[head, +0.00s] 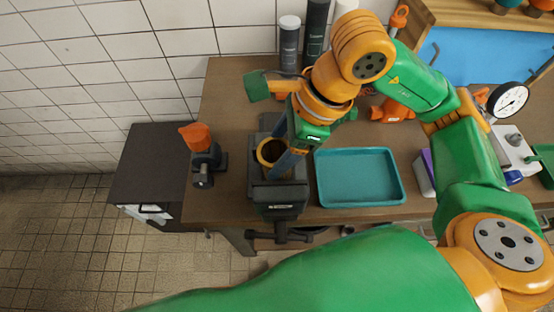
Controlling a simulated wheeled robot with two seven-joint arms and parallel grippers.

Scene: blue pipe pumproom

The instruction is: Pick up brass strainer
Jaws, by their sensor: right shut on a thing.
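The brass strainer (260,151) shows as a round, open-topped brass ring at the dark bench vise (278,196). My right gripper (275,156) reaches down from the upper right with its blue fingers on either side of the ring. It is shut on the strainer. The fingers hide the strainer's right side, and its lower part is hard to see. I cannot tell whether it still touches the vise. My left gripper is out of view.
A teal tray (359,204) lies on the brown workbench (233,107) right of the vise. An orange-topped dark fitting (203,151) stands to the left. Dark canisters (289,45) stand at the back wall. A pressure gauge (509,101) is at the right.

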